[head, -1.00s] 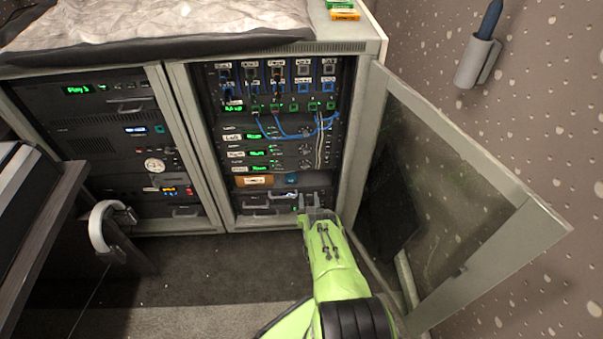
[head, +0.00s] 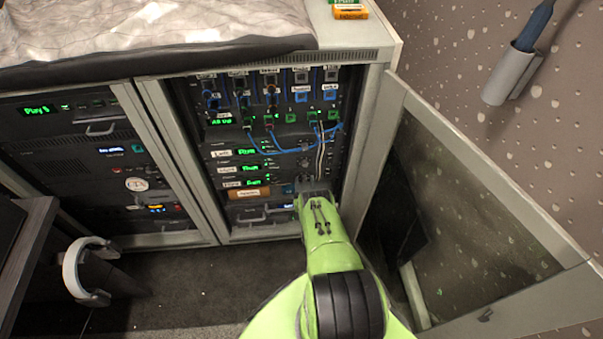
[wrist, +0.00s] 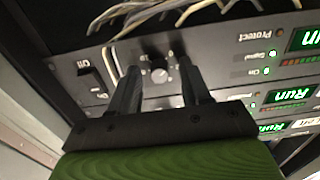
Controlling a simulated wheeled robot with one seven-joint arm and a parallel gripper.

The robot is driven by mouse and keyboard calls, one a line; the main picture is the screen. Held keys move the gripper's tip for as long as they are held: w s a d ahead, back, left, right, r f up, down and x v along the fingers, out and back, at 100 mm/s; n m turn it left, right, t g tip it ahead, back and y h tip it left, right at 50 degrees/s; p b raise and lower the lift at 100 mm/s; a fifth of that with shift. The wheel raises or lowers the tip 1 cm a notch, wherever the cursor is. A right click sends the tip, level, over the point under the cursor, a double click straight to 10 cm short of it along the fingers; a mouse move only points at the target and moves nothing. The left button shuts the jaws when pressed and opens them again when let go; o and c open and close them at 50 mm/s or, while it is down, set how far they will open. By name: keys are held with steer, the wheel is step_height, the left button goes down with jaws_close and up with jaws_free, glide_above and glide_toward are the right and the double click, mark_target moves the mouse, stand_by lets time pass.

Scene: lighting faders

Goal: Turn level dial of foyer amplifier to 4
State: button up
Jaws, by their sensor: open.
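The foyer amplifier (head: 228,183) appears to be the lowest of three stacked units with green "Run" displays in the open rack; its small label is hard to read. The wrist view is upside down, so this unit's panel (wrist: 222,58) is uppermost there. Its round level dial (wrist: 159,73) has a scale around it; the pointer setting is too small to read. My gripper (wrist: 157,80) is open, one finger on either side of the dial, with no clear contact. In the head view my gripper (head: 313,186) hides the dial.
White cables (wrist: 150,14) cross the panel near the dial and my fingers. A power switch (wrist: 88,68) sits beside it. The open glass door (head: 480,215) stands right of my arm. Blue patch cables (head: 285,148) hang above. A drawer (head: 265,213) lies below.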

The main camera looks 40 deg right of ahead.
steer(key=shift+s+a+r, duration=0.1)
steer(key=shift+r, duration=0.05)
jaws_close()
steer(key=shift+m, duration=0.4)
steer(key=m, duration=0.4)
steer(key=shift+m, duration=0.3)
steer(key=m, duration=0.5)
steer(key=shift+m, duration=0.3)
steer(key=m, duration=0.5)
steer(key=shift+s+m, duration=0.1)
steer(key=shift+m, duration=2.6)
